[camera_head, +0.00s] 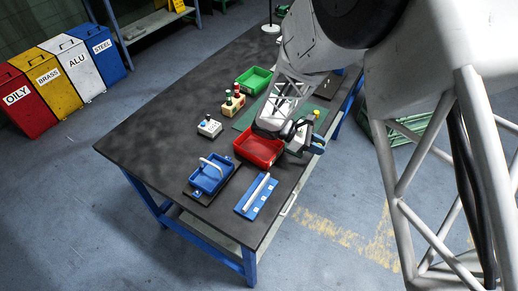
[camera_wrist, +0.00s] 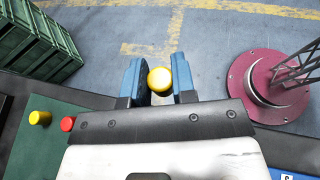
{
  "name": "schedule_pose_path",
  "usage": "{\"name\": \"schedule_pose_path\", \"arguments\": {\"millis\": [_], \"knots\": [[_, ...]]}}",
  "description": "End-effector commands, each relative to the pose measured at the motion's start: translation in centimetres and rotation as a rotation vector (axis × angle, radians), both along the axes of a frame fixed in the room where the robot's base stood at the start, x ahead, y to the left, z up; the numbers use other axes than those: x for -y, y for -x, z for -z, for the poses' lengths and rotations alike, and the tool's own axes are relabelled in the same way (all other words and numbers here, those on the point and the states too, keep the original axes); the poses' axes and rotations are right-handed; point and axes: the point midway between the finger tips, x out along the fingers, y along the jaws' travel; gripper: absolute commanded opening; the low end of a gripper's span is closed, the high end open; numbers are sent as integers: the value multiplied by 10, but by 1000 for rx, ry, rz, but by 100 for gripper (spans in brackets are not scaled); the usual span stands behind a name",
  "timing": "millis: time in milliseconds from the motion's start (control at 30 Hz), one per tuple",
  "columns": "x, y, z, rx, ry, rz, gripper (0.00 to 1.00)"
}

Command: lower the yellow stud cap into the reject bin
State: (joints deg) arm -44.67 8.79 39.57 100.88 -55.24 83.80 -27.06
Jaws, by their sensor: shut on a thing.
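My gripper (camera_wrist: 159,84) is shut on a yellow stud cap (camera_wrist: 159,79), which sits between the blue fingers in the wrist view. In the head view my gripper (camera_head: 318,145) is just right of the open red bin (camera_head: 258,162), beside the table's right edge. The held cap cannot be made out there. The red bin looks empty and is probably the reject bin; no label on it is readable. A second yellow cap (camera_wrist: 39,118) and a red cap (camera_wrist: 67,124) are on the green mat (camera_wrist: 20,150) in the wrist view.
A green bin (camera_head: 255,78) stands behind the red bin. A block with bottles (camera_head: 233,104) and a white block (camera_head: 209,127) are to its left. A blue basket with a raised handle (camera_head: 207,180) and a blue rack (camera_head: 252,205) are in front. The table's left side is clear.

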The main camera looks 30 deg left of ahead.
Motion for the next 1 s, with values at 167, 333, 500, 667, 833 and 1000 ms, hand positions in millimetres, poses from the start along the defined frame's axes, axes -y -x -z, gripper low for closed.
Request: {"name": "schedule_pose_path", "arguments": {"millis": [167, 333, 500, 667, 833, 1000], "knots": [[-11, 1, -11, 1, 0, -178, 3], [-24, 1, -22, 1, 0, -344, 3], [-38, 1, -33, 1, 0, -506, 3], [-54, 4, -45, 1, 1, -662, 3], [-74, 8, -58, 1, -2, -830, 3], [-97, 15, -72, 1, 0, -1004, 3]]}}
